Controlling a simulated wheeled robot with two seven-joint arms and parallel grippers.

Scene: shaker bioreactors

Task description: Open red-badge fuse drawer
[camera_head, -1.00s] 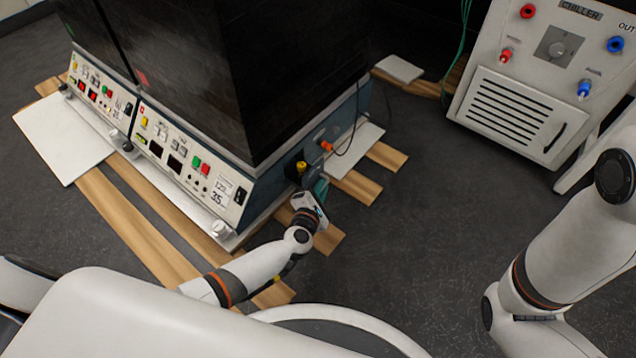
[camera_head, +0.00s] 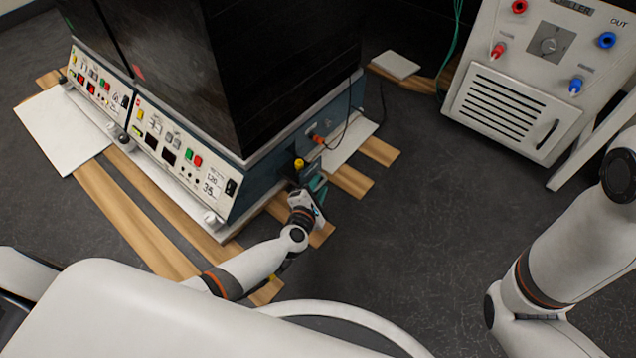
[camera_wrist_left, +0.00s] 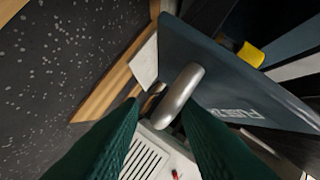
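A blue-grey panel (camera_wrist_left: 230,75) with white lettering that starts "FUSE" fills the upper right of the left wrist view. A silver curved handle (camera_wrist_left: 182,92) stands out from it. My left gripper (camera_wrist_left: 160,115) has its two green fingers apart, with the handle between the fingertips; I cannot tell whether they touch it. In the head view the left gripper (camera_head: 317,184) is at the side of the right shaker unit (camera_head: 262,185), below a yellow knob (camera_head: 298,163). A red patch (camera_head: 139,71) shows on the dark hood. The right gripper is out of view.
The chiller (camera_head: 505,110) stands at the upper right, with red and blue ports. Wooden slats (camera_head: 135,225) and white boards (camera_head: 62,130) lie under and around the shakers. A dark cable (camera_head: 350,115) hangs by the side wall.

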